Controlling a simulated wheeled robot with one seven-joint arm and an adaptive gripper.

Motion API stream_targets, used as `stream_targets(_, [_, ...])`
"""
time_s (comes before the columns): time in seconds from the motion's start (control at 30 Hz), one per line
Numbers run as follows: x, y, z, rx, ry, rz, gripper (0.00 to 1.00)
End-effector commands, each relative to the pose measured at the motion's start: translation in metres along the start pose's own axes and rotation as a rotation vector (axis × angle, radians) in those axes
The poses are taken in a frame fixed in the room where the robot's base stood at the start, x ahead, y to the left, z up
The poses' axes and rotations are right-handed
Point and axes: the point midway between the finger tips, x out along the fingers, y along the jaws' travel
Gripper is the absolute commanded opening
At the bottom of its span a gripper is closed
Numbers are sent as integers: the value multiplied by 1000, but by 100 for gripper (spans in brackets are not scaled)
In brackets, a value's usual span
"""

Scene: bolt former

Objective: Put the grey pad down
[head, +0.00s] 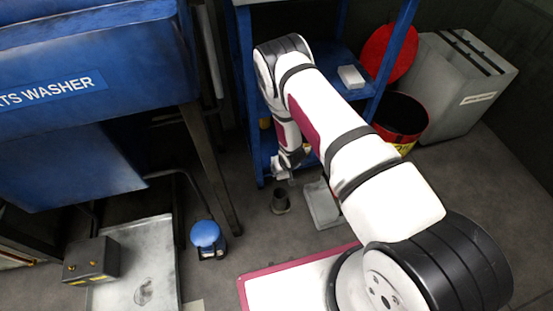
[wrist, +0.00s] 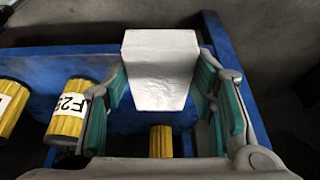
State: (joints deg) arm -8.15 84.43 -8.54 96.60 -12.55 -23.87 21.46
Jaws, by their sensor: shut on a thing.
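The grey pad (wrist: 160,70) is a pale, blocky piece with a slightly rough face. In the wrist view it sits between the teal-lined fingers of my gripper (wrist: 162,92), which is shut on it. It appears in front of a blue shelf (wrist: 125,121); whether it touches the shelf cannot be told. In the head view my gripper (head: 284,171) is low at the front of the blue shelf unit (head: 245,90), and the held pad cannot be made out clearly there.
A white block (head: 351,77) lies on an upper shelf. A dark cup (head: 280,201) and a grey tray (head: 321,206) are on the floor below.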

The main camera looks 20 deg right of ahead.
Motion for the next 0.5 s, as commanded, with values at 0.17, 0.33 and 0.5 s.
stream_targets(0.17, [20, 0, -42, 2, 5, -2, 28])
stream_targets(0.33, [32, 0, -70, 3, 3, -2, 28])
stream_targets(0.5, [35, 0, -82, 1, 0, 0, 28])
